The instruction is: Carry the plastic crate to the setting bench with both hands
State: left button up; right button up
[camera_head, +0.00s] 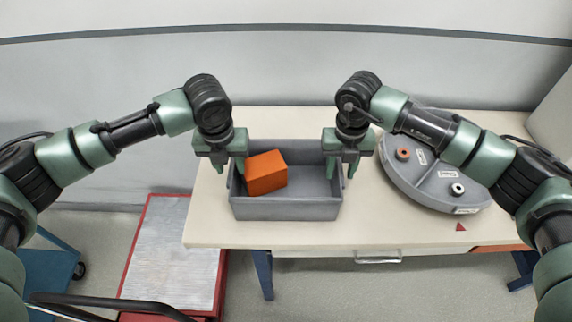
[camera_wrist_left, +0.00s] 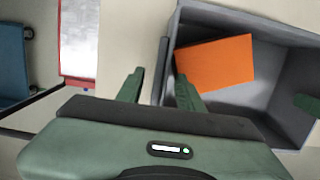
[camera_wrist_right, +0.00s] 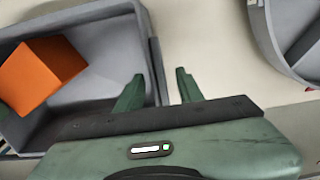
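The grey plastic crate (camera_head: 285,208) stands on a cream-topped table (camera_head: 300,233) and holds an orange block (camera_head: 266,173) at its left side. My left gripper (camera_head: 230,170) is at the crate's left wall. In the left wrist view its fingers (camera_wrist_left: 160,92) stand apart, one on each side of that wall, with gaps showing. My right gripper (camera_head: 341,172) is at the right wall. In the right wrist view its fingers (camera_wrist_right: 159,88) are likewise spread on either side of the wall. I cannot tell which table is the setting bench.
A round grey divided tray (camera_head: 425,188) with small rings stands to the crate's right on the same table. A low red-framed platform (camera_head: 172,255) with a metal top is at lower left. A blue item (camera_head: 50,268) is further left. A grey wall is behind.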

pick_arm(q)
jog(key=shift+r, duration=0.25)
notch_tip(320, 180, up, 11)
jog(key=s, duration=0.1)
jog(key=shift+s+r, duration=0.2)
jog(key=shift+s, duration=0.2)
pick_arm(e)
notch_tip(320, 180, up, 12)
pick_arm(q)
jog(key=shift+f, duration=0.1)
pick_arm(e)
jog(key=shift+f, duration=0.15)
dwell(0.4)
